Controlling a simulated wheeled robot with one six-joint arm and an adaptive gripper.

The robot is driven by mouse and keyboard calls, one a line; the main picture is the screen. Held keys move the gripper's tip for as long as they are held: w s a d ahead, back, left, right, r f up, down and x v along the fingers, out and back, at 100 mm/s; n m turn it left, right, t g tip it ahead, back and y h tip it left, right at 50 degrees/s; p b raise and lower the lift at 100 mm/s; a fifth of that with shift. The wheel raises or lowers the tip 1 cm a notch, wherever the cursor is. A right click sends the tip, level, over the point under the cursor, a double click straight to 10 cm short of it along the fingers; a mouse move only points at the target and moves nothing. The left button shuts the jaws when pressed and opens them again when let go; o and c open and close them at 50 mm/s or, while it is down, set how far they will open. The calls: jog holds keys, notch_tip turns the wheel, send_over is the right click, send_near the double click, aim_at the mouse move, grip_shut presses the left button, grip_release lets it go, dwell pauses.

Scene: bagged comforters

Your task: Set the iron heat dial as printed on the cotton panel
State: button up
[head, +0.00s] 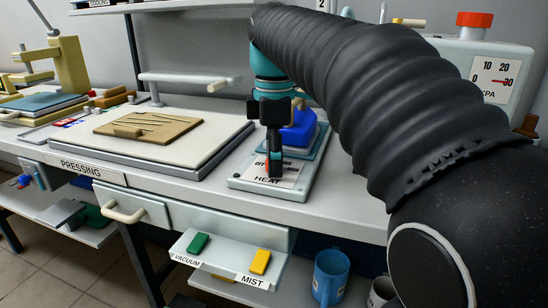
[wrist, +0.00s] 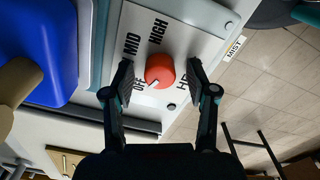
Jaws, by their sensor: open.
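The heat dial is a round red knob (wrist: 160,70) on a white plate marked OFF, MID and HIGH (wrist: 155,32). Its white pointer mark faces the OFF label in the wrist view. My gripper (wrist: 160,66) is open, with one finger on each side of the knob; I cannot tell whether they touch it. In the head view my gripper (head: 274,160) points down over the HEAT plate (head: 290,178) and hides most of the knob. A tan fabric panel (head: 150,126) with dark lines lies on the pressing board; no print is readable on it.
A blue block-like body (head: 300,128), also in the wrist view (wrist: 38,50), stands just behind the dial. The pressing board (head: 205,150) is to the left. VACUUM and MIST switches (head: 260,262) sit below the table edge. A KPA gauge (head: 494,80) is at right.

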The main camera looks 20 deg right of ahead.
grip_shut()
